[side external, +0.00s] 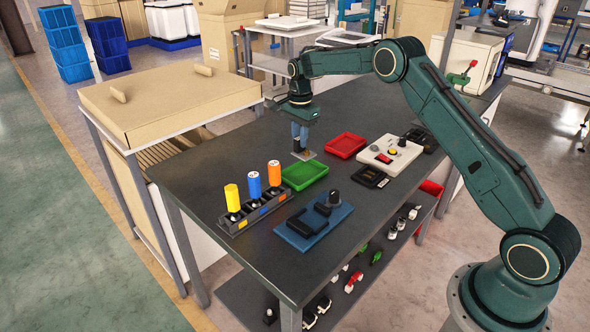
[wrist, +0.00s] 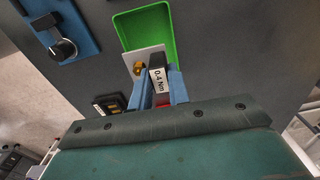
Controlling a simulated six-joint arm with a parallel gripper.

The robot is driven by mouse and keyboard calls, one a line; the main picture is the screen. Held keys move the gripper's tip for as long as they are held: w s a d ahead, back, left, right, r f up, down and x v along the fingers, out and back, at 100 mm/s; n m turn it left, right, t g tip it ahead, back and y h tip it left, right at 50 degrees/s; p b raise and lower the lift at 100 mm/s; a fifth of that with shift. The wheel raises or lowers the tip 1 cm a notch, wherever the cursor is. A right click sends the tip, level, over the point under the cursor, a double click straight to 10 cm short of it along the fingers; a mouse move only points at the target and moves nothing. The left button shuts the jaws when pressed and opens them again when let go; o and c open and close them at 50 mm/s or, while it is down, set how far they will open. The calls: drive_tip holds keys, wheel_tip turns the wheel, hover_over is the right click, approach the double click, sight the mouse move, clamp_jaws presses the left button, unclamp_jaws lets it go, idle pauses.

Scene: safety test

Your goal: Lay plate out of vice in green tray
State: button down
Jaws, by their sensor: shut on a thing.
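A light metal plate (side external: 305,155) hangs from my gripper (side external: 301,149), near the far edge of the green tray (side external: 305,176). In the wrist view my gripper (wrist: 160,88) has its blue fingers shut on the plate (wrist: 129,58), which overlaps the near side of the green tray (wrist: 145,25) in the picture. A brass-coloured round part and a dark block marked "0.4 Nm" show by the fingers. The tray looks empty where visible. The vice (side external: 322,212) stands on a blue base nearer the camera, with no plate seen in it. It also shows in the wrist view (wrist: 63,47).
A rack with yellow, blue and orange handles (side external: 255,207) stands left of the green tray. A red tray (side external: 346,145), a white control box (side external: 376,155) and a black device (side external: 369,177) lie to the right. Dark bench top is bare between them.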

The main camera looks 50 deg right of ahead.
sight(300, 152)
drive_tip(key=shift+f, duration=0.2)
drive_tip(key=shift+f, duration=2.5)
drive_tip(key=shift+f, duration=0.95)
idle(0.8)
drive_tip(key=c, duration=1.8)
unclamp_jaws()
drive_tip(key=o, duration=0.5)
drive_tip(key=shift+o, duration=0.2)
drive_tip(key=shift+r, duration=0.15)
drive_tip(key=shift+r, duration=3.35)
drive_tip(key=shift+r, duration=0.1)
